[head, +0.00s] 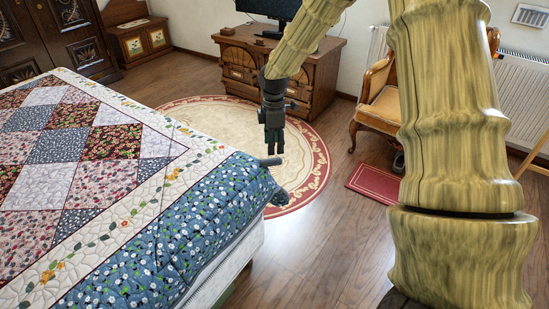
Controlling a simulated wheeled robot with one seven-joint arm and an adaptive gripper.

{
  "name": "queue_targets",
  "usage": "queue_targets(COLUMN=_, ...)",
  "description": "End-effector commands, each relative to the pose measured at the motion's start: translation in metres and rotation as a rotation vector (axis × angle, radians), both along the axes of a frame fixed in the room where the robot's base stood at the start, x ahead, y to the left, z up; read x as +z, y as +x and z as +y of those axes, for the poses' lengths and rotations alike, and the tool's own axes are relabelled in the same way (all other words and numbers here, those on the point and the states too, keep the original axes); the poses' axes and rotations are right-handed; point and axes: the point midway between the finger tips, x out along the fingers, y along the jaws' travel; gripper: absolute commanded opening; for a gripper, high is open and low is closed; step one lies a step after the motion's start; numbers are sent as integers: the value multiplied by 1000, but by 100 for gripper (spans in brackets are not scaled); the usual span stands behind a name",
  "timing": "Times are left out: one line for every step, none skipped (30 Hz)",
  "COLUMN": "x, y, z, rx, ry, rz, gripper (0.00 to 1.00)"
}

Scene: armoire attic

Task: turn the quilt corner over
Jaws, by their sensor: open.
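The patchwork quilt (92,150) lies over the bed at the left, with red, white and blue diamonds, a cream floral border and a blue flowered edge. My gripper (273,152) points down just above and beyond this corner. It is open, with no cloth visible between its fingers. Whether it touches the bar is unclear.
A round cream and red rug (215,115) lies behind the bed. A wooden cabinet (310,85) with a screen (268,10) stands at the back. A wooden armchair (380,100) and a red mat (374,182) are to the right. Wood floor (310,240) right of the bed is clear.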

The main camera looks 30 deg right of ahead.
Motion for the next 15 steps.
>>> queue_targets(x=-11, y=-1, z=0, rx=-1, ry=0, rz=3, gripper=45)
queue_targets(x=-16, y=-1, z=0, rx=-1, ry=0, rz=3, gripper=45)
queue_targets(x=-22, y=-1, z=-1, rx=-1, ry=0, rz=2, gripper=45)
queue_targets(x=-27, y=-1, z=-1, rx=-2, ry=0, rz=2, gripper=45)
queue_targets(x=-31, y=-1, z=-1, rx=-2, ry=0, rz=3, gripper=45)
queue_targets(x=-36, y=-1, z=-1, rx=-2, ry=-1, rz=1, gripper=45)
queue_targets(x=-40, y=-1, z=-1, rx=-2, ry=-1, rz=1, gripper=45)
queue_targets(x=-44, y=-1, z=-2, rx=-3, ry=-1, rz=1, gripper=45)
queue_targets(x=-48, y=-1, z=-2, rx=-3, ry=-1, rz=1, gripper=45)
queue_targets(x=-51, y=-2, z=-2, rx=-3, ry=-1, rz=1, gripper=45)
queue_targets(x=-54, y=-2, z=-2, rx=-3, ry=-1, rz=1, gripper=45)
queue_targets(x=-56, y=-1, z=-2, rx=-3, ry=-1, rz=0, gripper=45)
queue_targets(x=-58, y=-1, z=-2, rx=-3, ry=-1, rz=-1, gripper=45)
queue_targets(x=-60, y=-1, z=-2, rx=-4, ry=-1, rz=-1, gripper=45)
queue_targets(x=-61, y=-1, z=-2, rx=-4, ry=0, rz=-1, gripper=45)
